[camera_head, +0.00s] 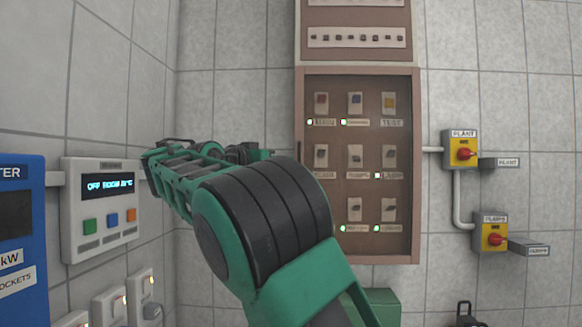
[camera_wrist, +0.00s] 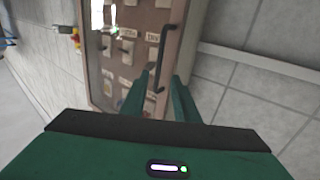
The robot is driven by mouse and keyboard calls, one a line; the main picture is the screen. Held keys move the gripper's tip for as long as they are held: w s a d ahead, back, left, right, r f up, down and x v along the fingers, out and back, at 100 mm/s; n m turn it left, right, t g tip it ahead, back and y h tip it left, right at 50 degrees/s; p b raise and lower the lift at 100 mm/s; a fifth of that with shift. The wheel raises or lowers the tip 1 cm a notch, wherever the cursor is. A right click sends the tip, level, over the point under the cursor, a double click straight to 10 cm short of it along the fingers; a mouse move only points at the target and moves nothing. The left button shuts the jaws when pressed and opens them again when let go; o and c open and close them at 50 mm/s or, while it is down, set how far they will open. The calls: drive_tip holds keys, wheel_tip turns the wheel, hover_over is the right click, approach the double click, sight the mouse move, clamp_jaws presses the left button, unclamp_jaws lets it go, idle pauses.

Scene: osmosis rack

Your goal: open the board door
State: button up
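The board door (camera_head: 342,180) is a brown-framed, see-through panel over rows of switches. It appears shut. It also shows in the wrist view (camera_wrist: 101,80). A dark bar handle (camera_wrist: 162,60) runs along its right side in the wrist view. The handle's lower end appears between the fingers in the picture. I cannot tell whether they touch it or how deep they reach.
Two yellow-and-red plant switches (camera_head: 463,151) (camera_head: 491,238) stick out from the wall right of the board. A display panel (camera_head: 101,209) and a blue meter box (camera_head: 22,235) are on the left wall. Tiled wall (camera_head: 520,100) is bare at the upper right.

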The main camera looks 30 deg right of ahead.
drive_tip(key=x, duration=0.7)
drive_tip(key=shift+d, duration=0.15)
clamp_jaws()
